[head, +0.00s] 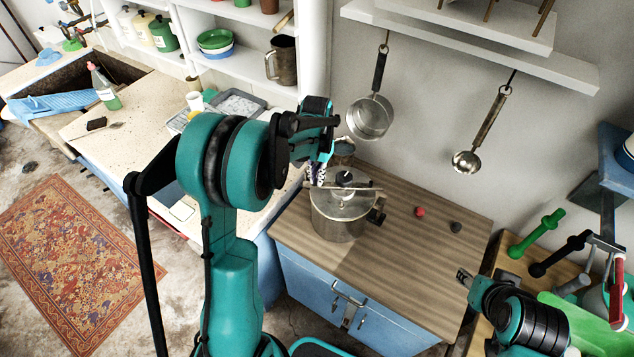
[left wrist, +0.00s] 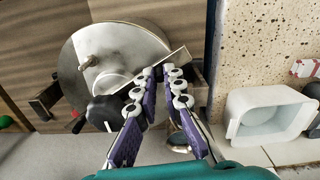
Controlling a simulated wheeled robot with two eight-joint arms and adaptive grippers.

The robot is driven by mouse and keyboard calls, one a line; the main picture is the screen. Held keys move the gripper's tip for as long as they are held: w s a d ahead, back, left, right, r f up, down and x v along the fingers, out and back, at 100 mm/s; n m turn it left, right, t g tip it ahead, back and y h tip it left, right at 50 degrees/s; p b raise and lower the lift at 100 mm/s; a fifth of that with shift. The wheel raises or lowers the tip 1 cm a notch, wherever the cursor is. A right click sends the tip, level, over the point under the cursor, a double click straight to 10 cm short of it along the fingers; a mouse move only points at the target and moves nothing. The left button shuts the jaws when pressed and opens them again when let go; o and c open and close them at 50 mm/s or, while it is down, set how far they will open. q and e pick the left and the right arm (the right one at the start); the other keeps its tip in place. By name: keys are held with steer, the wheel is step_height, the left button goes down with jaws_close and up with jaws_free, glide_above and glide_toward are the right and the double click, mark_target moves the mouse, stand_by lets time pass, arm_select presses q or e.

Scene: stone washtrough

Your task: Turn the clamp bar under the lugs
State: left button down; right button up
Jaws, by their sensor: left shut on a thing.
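A steel pressure cooker (head: 338,219) stands on the wooden worktop, with a black side handle (head: 377,211) at its right. The clamp bar (head: 362,188) lies across the lid under a black knob (head: 344,178). My left gripper (head: 319,176) is at the bar's left end. In the left wrist view, its fingers (left wrist: 162,77) are shut on the clamp bar (left wrist: 176,61) near one end, over the round lid (left wrist: 112,48). The black knob (left wrist: 104,110) is beside the fingers. I cannot make out the lugs clearly. My right gripper (head: 464,277) is apart from the cooker, low at the right.
A red ball-like item (head: 420,212) and a dark one (head: 455,227) lie on the worktop (head: 400,255) right of the cooker. A pan (head: 371,117) and a ladle (head: 467,161) hang behind. A white tub (left wrist: 268,120) is beside the gripper in the left wrist view.

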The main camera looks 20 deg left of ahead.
arm_select(q)
steer(key=w+m, duration=0.2)
steer(key=m, duration=0.1)
steer(key=shift+w+a+b, duration=0.2)
steer(key=shift+a+b, duration=0.1)
steer(key=shift+b, duration=0.05)
steer(key=shift+w+m, duration=0.9)
steer(key=shift+m, duration=0.6)
steer(key=c, duration=1.6)
jaws_free()
steer(key=shift+d, duration=0.1)
